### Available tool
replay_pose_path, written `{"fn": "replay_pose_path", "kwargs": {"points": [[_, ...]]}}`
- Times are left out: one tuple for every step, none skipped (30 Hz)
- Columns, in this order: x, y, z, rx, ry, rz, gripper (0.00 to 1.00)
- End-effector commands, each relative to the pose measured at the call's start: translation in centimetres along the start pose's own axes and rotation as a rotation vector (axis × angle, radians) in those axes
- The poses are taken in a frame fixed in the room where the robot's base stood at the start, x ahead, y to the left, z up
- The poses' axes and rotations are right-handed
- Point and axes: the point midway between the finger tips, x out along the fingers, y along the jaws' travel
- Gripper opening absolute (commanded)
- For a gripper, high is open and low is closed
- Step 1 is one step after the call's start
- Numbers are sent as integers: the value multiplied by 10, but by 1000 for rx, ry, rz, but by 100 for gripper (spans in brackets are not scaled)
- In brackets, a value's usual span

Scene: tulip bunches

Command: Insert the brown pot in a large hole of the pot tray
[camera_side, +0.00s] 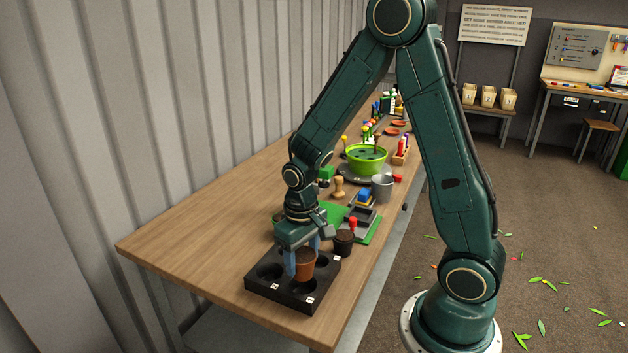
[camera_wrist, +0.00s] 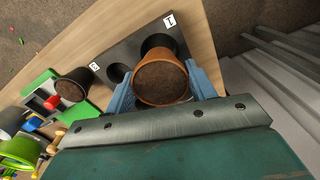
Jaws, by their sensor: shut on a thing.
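The brown pot (camera_side: 305,264), filled with dark soil, is held upright between the blue fingers of my gripper (camera_side: 304,258). In the wrist view the pot (camera_wrist: 160,82) sits between the fingertips of my gripper (camera_wrist: 163,90), one on each side. The black pot tray (camera_side: 258,289) lies below, near the table's near end. The pot is over the tray's hole area; I cannot tell whether its base is inside a hole. In the wrist view the tray (camera_wrist: 135,47) shows a dark round hole beside the pot, and labels 1 and 2. The pot and fingers partly hide the holes.
A dark pot with soil (camera_side: 344,243) stands just beyond the tray. Behind it are a green mat (camera_side: 372,232) with a red-handled item, a grey bucket (camera_side: 382,187) and a green bowl (camera_side: 366,160). The wooden table (camera_side: 200,240) is clear left of the tray.

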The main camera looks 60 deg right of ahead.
Motion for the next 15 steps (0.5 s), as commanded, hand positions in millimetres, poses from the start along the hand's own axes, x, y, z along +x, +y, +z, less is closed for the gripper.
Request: {"fn": "replay_pose_path", "kwargs": {"points": [[4,0,0,0,-3,0,27],[5,0,0,0,-2,0,27],[8,0,0,0,-2,0,27],[9,0,0,0,-2,0,27],[11,0,1,0,-2,0,27],[12,0,1,0,-2,0,27],[13,0,1,0,-2,0,27],[14,0,1,0,-1,0,27],[15,0,0,0,0,0,27],[16,0,0,0,0,0,27],[17,0,0,0,0,0,27],[17,0,0,0,-1,0,27],[18,0,1,0,-1,0,27],[18,0,1,0,-1,0,27],[18,0,1,0,-1,0,27]]}}
